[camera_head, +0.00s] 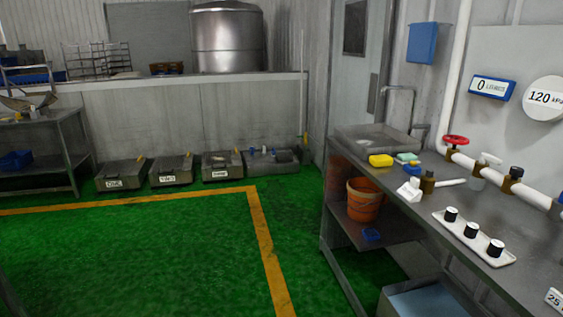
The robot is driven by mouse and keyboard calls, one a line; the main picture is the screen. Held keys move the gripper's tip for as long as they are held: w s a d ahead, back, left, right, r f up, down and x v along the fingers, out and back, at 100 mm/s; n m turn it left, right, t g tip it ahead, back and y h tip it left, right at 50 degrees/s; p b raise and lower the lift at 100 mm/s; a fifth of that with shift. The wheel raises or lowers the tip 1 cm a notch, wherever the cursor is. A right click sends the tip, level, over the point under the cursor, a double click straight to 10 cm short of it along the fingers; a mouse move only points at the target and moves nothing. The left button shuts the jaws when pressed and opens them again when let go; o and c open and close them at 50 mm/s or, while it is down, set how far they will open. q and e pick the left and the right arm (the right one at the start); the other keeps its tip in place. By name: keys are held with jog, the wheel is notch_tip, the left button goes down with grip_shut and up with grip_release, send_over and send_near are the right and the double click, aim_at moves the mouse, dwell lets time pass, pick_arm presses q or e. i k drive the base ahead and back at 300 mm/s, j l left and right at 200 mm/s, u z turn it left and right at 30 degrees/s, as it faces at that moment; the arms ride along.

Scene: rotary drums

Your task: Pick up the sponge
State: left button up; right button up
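A yellow block (381,161) that looks like a sponge lies on the steel counter (425,198), just in front of the sink. A smaller pale green block (407,157) lies to its right and may also be a sponge. A blue item (412,169) sits just in front of the green block; its shape is too small to tell. Neither of my grippers shows in this view.
An orange bucket (364,201) stands on the lower shelf. The green floor (130,245) left of the counter is clear.

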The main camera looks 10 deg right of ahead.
aim_at(382, 160)
jog(key=i, duration=1.05)
jog(key=i+j+z, duration=0.1)
jog(key=i, duration=0.95)
jog(key=i+j+z, duration=0.1)
jog(key=i+z, duration=0.4)
jog(key=i+j+z, duration=0.2)
jog(key=z, duration=0.25)
jog(key=i+j+z, duration=0.7)
jog(key=j+z, duration=0.3)
jog(key=l, duration=0.1)
